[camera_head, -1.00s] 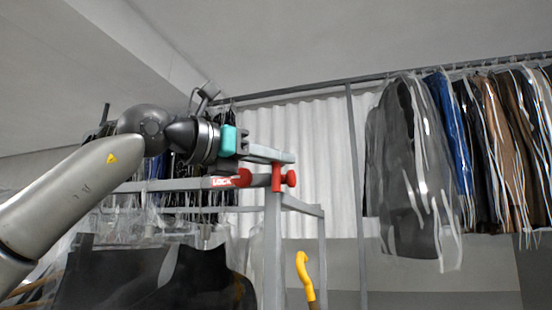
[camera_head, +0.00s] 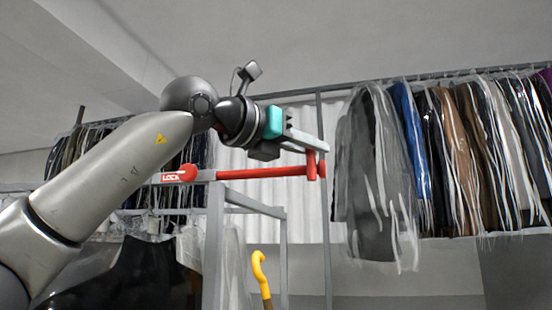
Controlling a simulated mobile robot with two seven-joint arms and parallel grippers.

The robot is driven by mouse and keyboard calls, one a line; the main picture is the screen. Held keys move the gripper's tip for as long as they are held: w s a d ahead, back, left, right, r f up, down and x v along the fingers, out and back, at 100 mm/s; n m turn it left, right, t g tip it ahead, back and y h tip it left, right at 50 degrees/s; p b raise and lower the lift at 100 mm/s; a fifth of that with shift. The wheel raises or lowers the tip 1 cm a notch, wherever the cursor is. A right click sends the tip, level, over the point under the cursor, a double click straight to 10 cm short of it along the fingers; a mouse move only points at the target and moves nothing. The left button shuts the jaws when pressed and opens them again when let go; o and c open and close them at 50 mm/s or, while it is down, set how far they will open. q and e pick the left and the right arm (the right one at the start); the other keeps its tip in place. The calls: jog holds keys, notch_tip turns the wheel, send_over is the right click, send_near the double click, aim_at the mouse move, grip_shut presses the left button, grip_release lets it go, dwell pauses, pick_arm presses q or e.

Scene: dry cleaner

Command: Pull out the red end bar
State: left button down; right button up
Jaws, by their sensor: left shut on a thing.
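The red end bar (camera_head: 262,171) sticks out to the right from the top of a grey rack frame (camera_head: 213,240). At its outer end is a short upright red handle (camera_head: 311,163). A red piece with a white "LOCK" label (camera_head: 174,176) sits on the rail at its left end. My left gripper (camera_head: 312,146) is shut on the upper part of the red handle, with its grey fingers pointing right. The exact contact is partly hidden by the fingers. My right gripper is not in view.
Bagged garments (camera_head: 375,180) hang on a high rail at the right. More clothes (camera_head: 90,155) hang at the back left, and a dark garment (camera_head: 130,275) hangs below my arm. A yellow hooked handle (camera_head: 259,268) stands right of the rack post. A white curtain (camera_head: 300,215) is behind.

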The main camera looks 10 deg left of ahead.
pick_arm(q)
jog(key=d, duration=0.6)
jog(key=shift+s+d+b, duration=0.15)
jog(key=shift+d+b, duration=0.1)
jog(key=shift+b, duration=0.15)
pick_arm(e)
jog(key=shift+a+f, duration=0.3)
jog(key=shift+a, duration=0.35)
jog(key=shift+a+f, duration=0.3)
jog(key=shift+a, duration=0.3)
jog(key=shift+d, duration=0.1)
pick_arm(q)
jog(key=c, duration=0.9)
grip_release()
jog(key=shift+d, duration=0.1)
jog(key=shift+o, duration=0.5)
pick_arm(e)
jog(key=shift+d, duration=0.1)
pick_arm(q)
jog(key=shift+a, duration=0.2)
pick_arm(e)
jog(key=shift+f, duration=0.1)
